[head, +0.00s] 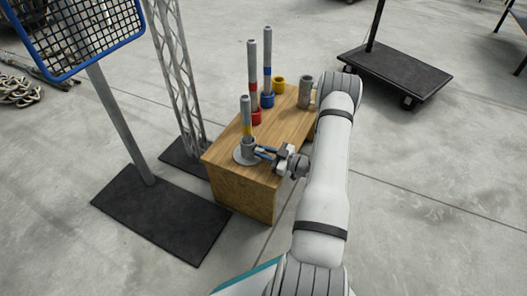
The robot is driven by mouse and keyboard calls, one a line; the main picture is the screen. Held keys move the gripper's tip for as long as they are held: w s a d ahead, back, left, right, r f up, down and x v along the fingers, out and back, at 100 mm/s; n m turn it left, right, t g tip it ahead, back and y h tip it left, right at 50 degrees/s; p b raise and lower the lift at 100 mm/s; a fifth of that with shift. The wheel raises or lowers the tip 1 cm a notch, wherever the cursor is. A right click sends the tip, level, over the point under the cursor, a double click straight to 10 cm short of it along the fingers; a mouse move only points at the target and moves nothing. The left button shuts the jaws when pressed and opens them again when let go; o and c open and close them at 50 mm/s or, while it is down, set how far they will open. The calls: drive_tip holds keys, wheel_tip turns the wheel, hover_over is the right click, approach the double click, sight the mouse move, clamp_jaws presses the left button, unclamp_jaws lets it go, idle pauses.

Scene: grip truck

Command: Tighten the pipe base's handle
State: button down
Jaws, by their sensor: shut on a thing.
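The pipe base (244,156) is a grey round plate with a short socket, at the near left end of the wooden box. A grey pipe (245,108) with a yellow band stands upright in it. My gripper (264,152) reaches in from the right, low at the socket's right side, with its blue fingers pointing left. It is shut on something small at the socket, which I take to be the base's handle. The handle itself is hidden by the fingers and too small to make out.
A truss (177,70) and a black cart (395,78) stand nearby.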

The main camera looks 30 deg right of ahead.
drive_tip(key=shift+d+m+p, duration=0.15)
drive_tip(key=shift+m+p, duration=1.25)
drive_tip(key=shift+m, duration=1.4)
drive_tip(key=shift+w, duration=0.1)
drive_tip(key=c, duration=1.2)
unclamp_jaws()
drive_tip(key=p+v, duration=0.2)
drive_tip(key=v, duration=0.5)
drive_tip(key=shift+s+d, duration=0.15)
drive_tip(key=shift+s, duration=0.2)
drive_tip(key=shift+c, duration=0.5)
